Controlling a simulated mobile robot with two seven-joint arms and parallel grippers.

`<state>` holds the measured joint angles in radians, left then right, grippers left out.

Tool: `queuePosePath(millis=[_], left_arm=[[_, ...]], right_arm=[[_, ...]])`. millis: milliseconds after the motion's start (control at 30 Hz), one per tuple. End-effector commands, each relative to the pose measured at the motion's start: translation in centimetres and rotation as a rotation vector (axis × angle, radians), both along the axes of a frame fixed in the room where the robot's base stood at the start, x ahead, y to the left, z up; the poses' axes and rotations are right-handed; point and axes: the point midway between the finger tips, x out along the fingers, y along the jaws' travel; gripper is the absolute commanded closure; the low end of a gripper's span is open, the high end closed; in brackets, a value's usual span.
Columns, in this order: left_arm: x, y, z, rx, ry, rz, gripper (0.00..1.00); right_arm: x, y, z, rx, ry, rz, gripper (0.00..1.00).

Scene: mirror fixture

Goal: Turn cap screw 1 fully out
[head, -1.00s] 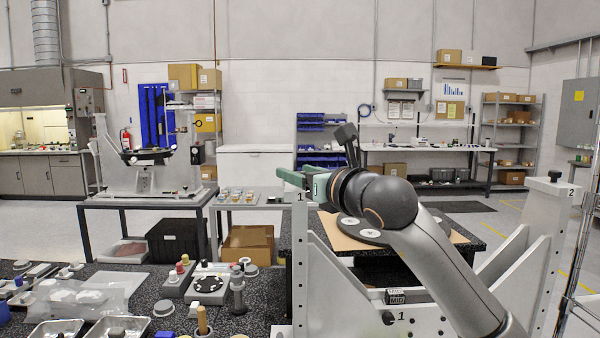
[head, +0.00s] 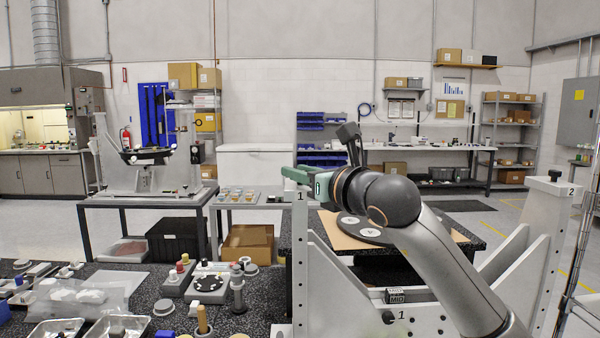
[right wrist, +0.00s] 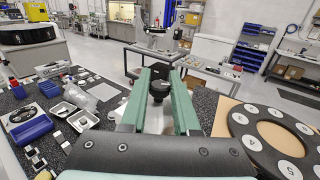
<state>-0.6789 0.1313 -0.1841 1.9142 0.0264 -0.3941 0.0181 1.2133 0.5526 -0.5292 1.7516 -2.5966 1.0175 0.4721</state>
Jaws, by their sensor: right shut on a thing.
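My right gripper (head: 293,177) is at the top of the left white post (head: 300,260), which is marked 1. In the right wrist view its green fingers (right wrist: 159,100) are shut on cap screw 1 (right wrist: 160,88), a black round-headed screw, near their tips. In the head view the fingers hide this screw, and I cannot tell how far its thread is out of the post. A like black cap screw (head: 555,174) stands on the right post (head: 548,225), marked 2. My left gripper is not in view.
A black ring plate with white marks (head: 352,224) lies on a brown board behind the fixture; it also shows in the right wrist view (right wrist: 275,130). A black knob (head: 388,317) sits low on the fixture. The speckled bench (head: 262,290) at left holds trays and small parts.

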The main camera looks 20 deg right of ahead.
Motion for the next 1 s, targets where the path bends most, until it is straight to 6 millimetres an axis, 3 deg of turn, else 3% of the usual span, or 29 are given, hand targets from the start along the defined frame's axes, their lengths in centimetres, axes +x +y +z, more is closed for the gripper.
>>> queuePosePath(millis=[267,1000], left_arm=[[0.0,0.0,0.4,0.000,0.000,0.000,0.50],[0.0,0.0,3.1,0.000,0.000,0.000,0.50]], right_arm=[[0.1,-0.2,0.1,0.003,0.002,0.130,1.00],[0.2,-0.2,0.2,0.009,0.002,0.694,1.00]])
